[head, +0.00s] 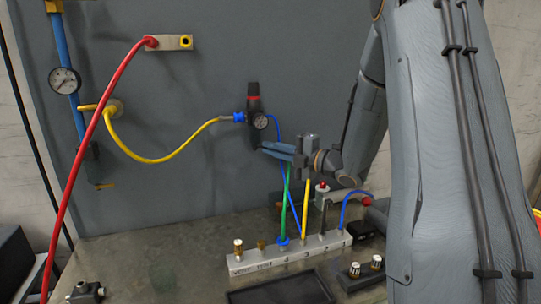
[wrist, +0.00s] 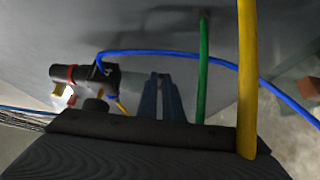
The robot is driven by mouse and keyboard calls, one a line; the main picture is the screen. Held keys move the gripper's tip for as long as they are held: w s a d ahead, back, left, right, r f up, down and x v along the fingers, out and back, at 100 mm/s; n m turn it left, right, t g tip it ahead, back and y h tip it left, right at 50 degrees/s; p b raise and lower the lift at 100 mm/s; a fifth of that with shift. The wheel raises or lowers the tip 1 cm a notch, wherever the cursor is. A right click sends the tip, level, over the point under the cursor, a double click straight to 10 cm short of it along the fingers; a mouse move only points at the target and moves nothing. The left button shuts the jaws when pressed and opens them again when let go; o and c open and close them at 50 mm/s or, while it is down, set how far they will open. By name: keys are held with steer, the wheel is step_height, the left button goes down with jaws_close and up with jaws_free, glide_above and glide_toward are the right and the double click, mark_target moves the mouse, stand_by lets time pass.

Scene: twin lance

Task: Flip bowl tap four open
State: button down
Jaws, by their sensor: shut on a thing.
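My gripper (head: 266,149) reaches in from the right, its two fingers pointing left, just below the black regulator (head: 254,115) with a red band and a small gauge. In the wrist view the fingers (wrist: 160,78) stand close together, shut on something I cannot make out. The regulator (wrist: 85,77) shows to their left. I cannot pick out bowl tap four for certain, nor tell its position. A green hose (head: 287,195) rises from the manifold (head: 290,255) near the label 4. It shows just right of the fingers in the wrist view (wrist: 203,70).
A yellow hose (wrist: 246,70) stands close to the wrist camera, right of the green one. A blue hose (wrist: 178,55) crosses beyond my fingertips. A red hose (head: 80,165) hangs at the left. Brass fittings (head: 238,247) and a black tray (head: 280,289) are on the bench.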

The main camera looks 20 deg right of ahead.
steer(key=shift+w+d+f+n+g+y+b, duration=0.1)
steer(key=shift+w+n+g+y+b, duration=0.2)
steer(key=shift+n+g+y, duration=0.25)
steer(key=shift+w+d+n+g+y+b, duration=0.15)
steer(key=shift+n+g+y+b, duration=0.25)
steer(key=shift+y, duration=0.25)
steer(key=c, duration=2.2)
jaws_free()
steer(key=b+v, duration=0.2)
steer(key=v, duration=0.5)
steer(key=shift+s+d, duration=0.25)
steer(key=shift+r, duration=0.25)
